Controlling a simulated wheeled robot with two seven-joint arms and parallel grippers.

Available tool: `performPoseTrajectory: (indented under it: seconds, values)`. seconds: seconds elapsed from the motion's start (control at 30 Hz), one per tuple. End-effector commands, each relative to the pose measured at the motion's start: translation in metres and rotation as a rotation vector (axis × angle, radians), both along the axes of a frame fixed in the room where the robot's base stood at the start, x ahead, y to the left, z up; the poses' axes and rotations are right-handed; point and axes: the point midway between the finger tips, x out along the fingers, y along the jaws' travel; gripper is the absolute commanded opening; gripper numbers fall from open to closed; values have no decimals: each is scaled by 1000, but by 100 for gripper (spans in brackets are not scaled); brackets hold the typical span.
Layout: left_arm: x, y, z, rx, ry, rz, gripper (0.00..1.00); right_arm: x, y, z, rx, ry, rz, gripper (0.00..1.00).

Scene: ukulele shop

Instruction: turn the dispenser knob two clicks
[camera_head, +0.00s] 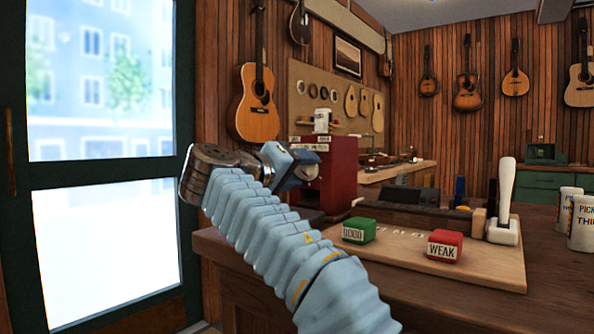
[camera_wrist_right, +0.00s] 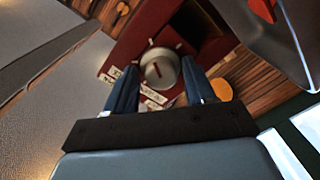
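The red dispenser (camera_head: 340,172) stands at the left end of the counter in the head view. Its round grey knob (camera_head: 309,171) faces left. In the right wrist view the knob (camera_wrist_right: 160,70) sits between the fingertips and shows a red mark slanting across its face. My right gripper (camera_head: 297,163) is at the knob. In the wrist view its two blue fingers (camera_wrist_right: 160,85) are spread, one on each side of the knob, with a small gap seeming to show on both sides. Part of the dispenser front is hidden behind my gripper. My left gripper is not in view.
A wooden board (camera_head: 470,263) on the counter holds a green GOOD block (camera_head: 359,231), a red WEAK block (camera_head: 445,246) and a white lever (camera_head: 505,200). White cups (camera_head: 583,222) stand at the right. A white can (camera_head: 322,120) is atop the dispenser. A glass door (camera_head: 105,250) is at left.

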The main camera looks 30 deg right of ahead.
Motion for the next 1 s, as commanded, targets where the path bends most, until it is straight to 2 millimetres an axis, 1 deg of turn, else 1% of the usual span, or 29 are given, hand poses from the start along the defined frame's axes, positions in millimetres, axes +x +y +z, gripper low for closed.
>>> performPoseTrajectory:
  seconds: [0.3, 0.37, 0.43, 0.57, 0.7, 0.8, 0.9, 1.0]
  values:
    - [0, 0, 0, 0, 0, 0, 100, 0, 2, -1, 0, 1, 2, 61]
    - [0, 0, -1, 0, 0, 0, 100, -1, 5, -1, 1, 1, 3, 61]
    - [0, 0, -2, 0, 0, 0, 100, -3, 12, -1, 1, 1, 5, 61]
    - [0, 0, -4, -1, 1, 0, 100, -13, 35, 0, 0, 1, 7, 61]
    - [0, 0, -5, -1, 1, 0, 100, -28, 69, 2, -1, 0, 7, 61]
    - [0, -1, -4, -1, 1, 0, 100, -37, 90, 3, 0, 1, 6, 61]
    - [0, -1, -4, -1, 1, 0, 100, -45, 107, 4, -1, 0, 4, 61]
    - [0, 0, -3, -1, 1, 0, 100, -51, 119, 4, 0, 1, 3, 61]
